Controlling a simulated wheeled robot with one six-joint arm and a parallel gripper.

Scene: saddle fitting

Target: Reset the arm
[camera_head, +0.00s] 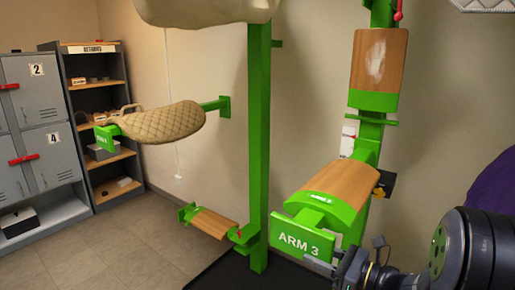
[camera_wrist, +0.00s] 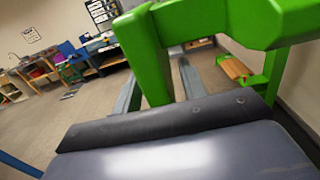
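My gripper (camera_head: 328,268) is at the lower right of the head view, close to the lower edge of the green ARM 3 plate (camera_head: 300,241). In the wrist view the two grey fingers of my gripper (camera_wrist: 162,82) stand apart. A green bracket (camera_wrist: 155,50) of the rack crosses close in front of the camera and shows between the fingers. I cannot tell whether it touches them. No held object shows. My dark wrist and arm (camera_head: 462,250) reach in from the right edge.
The wooden-topped ARM 3 saddle arm (camera_head: 342,183) is right beside my gripper. A green post (camera_head: 259,150) stands left of it, with a low arm (camera_head: 213,223). A quilted tan saddle pad (camera_head: 165,122) hangs on another arm. Lockers (camera_head: 35,125) and shelves (camera_head: 95,75) stand left. Floor (camera_head: 125,255) there is open.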

